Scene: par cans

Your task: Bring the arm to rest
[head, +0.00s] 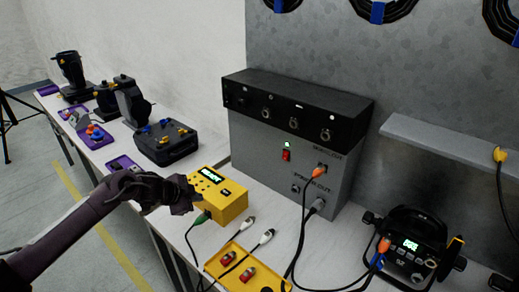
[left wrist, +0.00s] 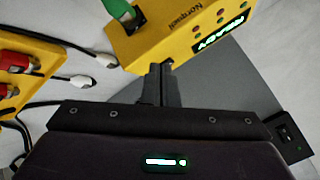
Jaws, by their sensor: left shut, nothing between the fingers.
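My left arm comes in from the left in the head view. My left gripper (head: 192,195) is at the left side of a yellow box (head: 232,205) with a lit green display. Its fingers are shut with nothing between them. In the left wrist view the closed fingers (left wrist: 160,70) point at the lower edge of the yellow box (left wrist: 190,30), whose display reads READY. I cannot tell whether the fingertips touch the box. My right gripper does not show.
A yellow tray (head: 214,264) with red parts lies in front of the box. A large grey and black power unit (head: 285,170) stands behind it. A black par can (head: 412,240) is at the right. Cables cross the table. Dark fixtures (head: 165,140) stand at the left.

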